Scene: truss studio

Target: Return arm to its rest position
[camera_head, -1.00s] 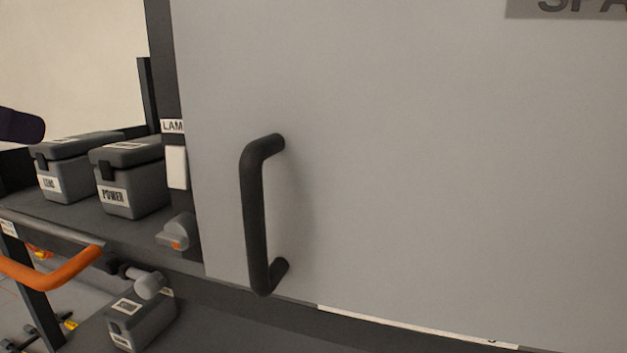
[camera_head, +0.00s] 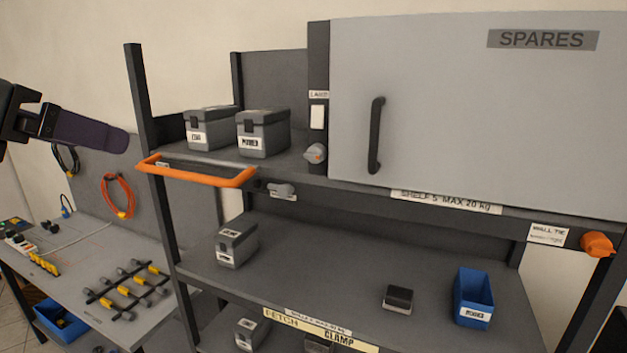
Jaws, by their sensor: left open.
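My left gripper (camera_head: 88,130) comes in from the left edge in the head view, with a dark purple finger pointing right. It is open, with nothing seen in it. It hangs in front of the pale wall, left of the shelf rack, and appears clear of everything. The grey SPARES cabinet (camera_head: 460,110) is at upper right, its door closed. Its black vertical handle (camera_head: 376,135) stands free, well right of the gripper. My right gripper is not in view.
Two grey lidded boxes (camera_head: 263,134) stand on the upper shelf, behind an orange bar (camera_head: 197,177) that sticks out. A blue bin (camera_head: 473,297) sits on the lower shelf. A workbench (camera_head: 110,265) with clamps and a coiled orange cable (camera_head: 118,196) is at left.

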